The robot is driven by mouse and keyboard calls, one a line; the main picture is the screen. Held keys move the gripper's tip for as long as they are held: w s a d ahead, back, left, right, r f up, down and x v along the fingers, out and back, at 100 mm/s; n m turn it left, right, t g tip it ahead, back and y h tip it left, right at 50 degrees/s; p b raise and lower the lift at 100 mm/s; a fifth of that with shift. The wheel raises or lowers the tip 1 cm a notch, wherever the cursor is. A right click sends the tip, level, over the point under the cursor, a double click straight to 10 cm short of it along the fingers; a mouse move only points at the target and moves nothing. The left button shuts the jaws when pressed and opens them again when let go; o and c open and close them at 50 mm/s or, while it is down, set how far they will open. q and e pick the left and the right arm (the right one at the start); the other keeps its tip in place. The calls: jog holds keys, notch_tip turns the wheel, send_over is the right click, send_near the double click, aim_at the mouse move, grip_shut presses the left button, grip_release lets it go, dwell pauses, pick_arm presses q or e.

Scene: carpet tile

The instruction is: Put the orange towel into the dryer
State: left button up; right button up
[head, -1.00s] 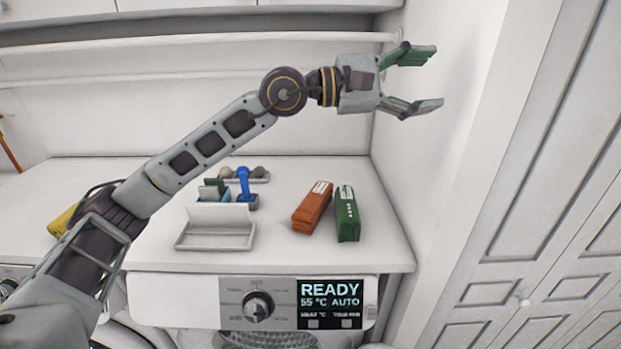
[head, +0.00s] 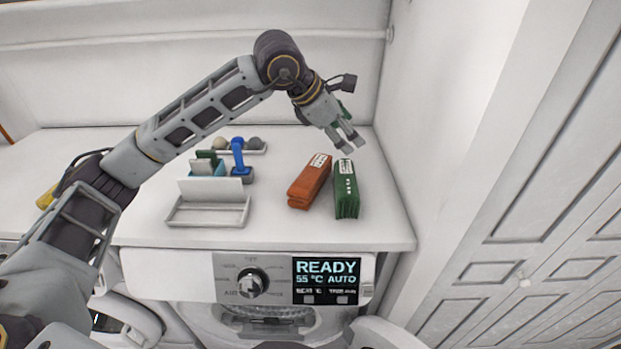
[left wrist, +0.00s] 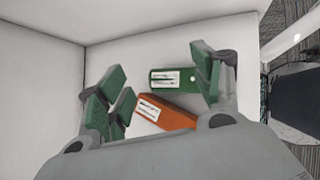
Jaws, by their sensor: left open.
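The orange towel (head: 309,182) is a folded bundle with a white label, lying on the white counter above the dryer. A similar green towel (head: 346,190) lies just to its right. My left gripper (head: 346,142) is above and behind the two towels, open and empty, pointing down. In the left wrist view, the orange towel (left wrist: 168,112) and the green towel (left wrist: 180,81) show between and beyond the open fingers (left wrist: 160,95). The dryer (head: 235,277) is below the counter, with a dial and a lit READY display; its round opening shows partly at the bottom. My right gripper is not in view.
A white tray (head: 208,222) stands on the counter left of the towels. Behind it are a blue tool (head: 238,160) and a small tray with balls (head: 255,146). A side wall rises to the right of the counter.

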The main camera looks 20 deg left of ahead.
pick_arm(q)
jog(key=s+a+f+n+g+y, duration=0.2)
jog(key=a+f+n+y, duration=0.2)
jog(key=a+n, duration=0.5)
jog(key=shift+s+n+y, duration=0.3)
jog(key=shift+n+y, duration=0.3)
jog(key=shift+n, duration=0.7)
send_over(311, 173)
jog(key=s, duration=0.2)
notch_tip(311, 173, down, 7)
jog(key=shift+s+r+p, duration=0.1)
jog(key=shift+r+p, duration=0.1)
jog(key=shift+p, duration=0.2)
jog(key=shift+w+f, duration=0.25)
jog(key=shift+f, duration=0.4)
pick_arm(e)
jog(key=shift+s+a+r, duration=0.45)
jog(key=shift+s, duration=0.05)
